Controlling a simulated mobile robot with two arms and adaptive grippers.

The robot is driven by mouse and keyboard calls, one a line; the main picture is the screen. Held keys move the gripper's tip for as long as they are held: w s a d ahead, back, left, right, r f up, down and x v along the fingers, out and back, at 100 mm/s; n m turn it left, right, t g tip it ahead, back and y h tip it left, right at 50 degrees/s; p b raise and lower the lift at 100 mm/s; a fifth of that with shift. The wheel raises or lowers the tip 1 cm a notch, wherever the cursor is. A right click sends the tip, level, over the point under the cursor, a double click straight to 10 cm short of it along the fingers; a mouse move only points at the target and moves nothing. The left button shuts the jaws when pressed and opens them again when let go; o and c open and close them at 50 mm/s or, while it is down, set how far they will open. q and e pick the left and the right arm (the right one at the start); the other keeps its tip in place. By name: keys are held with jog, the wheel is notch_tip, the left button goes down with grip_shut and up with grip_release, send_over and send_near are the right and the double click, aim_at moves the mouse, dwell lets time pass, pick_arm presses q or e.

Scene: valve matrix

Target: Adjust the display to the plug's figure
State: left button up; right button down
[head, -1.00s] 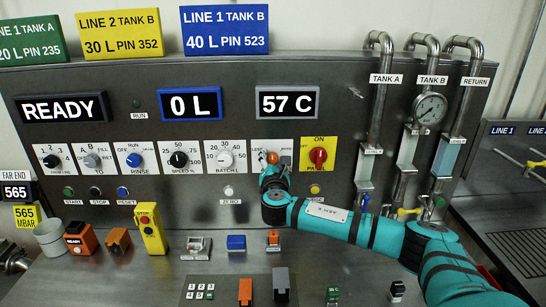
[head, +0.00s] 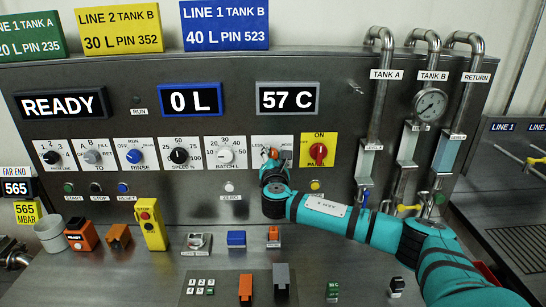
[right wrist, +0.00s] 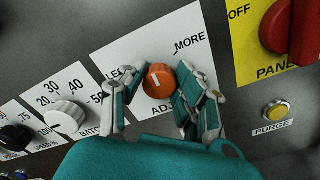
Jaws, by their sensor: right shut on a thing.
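The display (head: 287,97) on the panel reads 57 C. Below it an orange knob (right wrist: 158,82) sits on a white plate marked LESS and MORE, with a partly hidden word starting AD. Its white pointer line points up and slightly left in the right wrist view. My right gripper (head: 272,158) has its fingers around the knob, shut on it, one finger on each side. Small blocks lie on the bench, such as a green one (head: 333,292) and a black and white one (head: 397,287). I cannot tell which is the plug or read its figure. My left gripper is out of view.
Another display (head: 191,101) reads 0 L and one (head: 62,106) reads READY. A BATCH knob (head: 226,155) is left of my gripper, a red knob (head: 318,153) on a yellow plate right of it. Pipes (head: 379,95) rise at the right. A yellow pendant (head: 150,224) stands on the bench.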

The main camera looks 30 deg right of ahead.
jog(key=shift+f+m+b, duration=0.35)
jog(key=shift+m+b, duration=0.45)
jog(key=shift+m, duration=0.1)
jog(key=shift+r+m+b, duration=0.2)
jog(key=shift+m+b, duration=0.15)
jog(key=shift+m, duration=0.35)
jog(key=c, duration=0.9)
grip_release()
jog(key=shift+r, duration=0.1)
jog(key=shift+c, duration=0.2)
jog(key=shift+s, duration=0.1)
jog(key=v, duration=1.2)
jog(key=shift+d, duration=0.1)
